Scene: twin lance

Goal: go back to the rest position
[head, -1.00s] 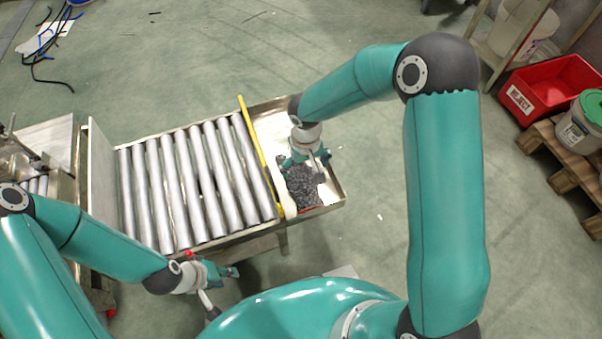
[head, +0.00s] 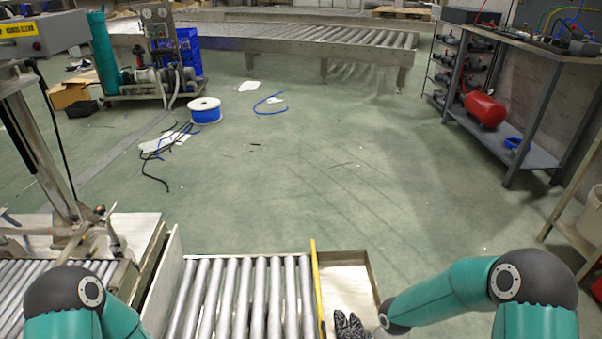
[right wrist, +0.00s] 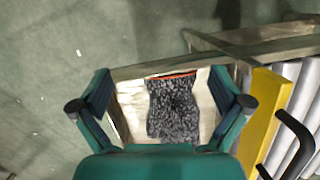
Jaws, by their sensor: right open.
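My right gripper (right wrist: 160,105) is open in the right wrist view, with its two fingers wide apart. A dark, speckled glove-like item (right wrist: 173,108) with an orange edge shows between the fingers. It lies in a shallow metal tray (right wrist: 130,100), and I see no finger touching it. In the head view part of the item (head: 350,326) shows at the bottom edge, in the tray at the end of the roller conveyor (head: 240,300). There my right arm reaches in from the right, and its gripper is out of frame. My left arm shows only at the bottom left; its gripper is out of view.
A yellow bar (head: 318,290) stands between the rollers and the tray. A cable spool (head: 205,110) and loose cables (head: 160,155) lie on the floor ahead. A workbench (head: 530,60) with a red tank stands at the right.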

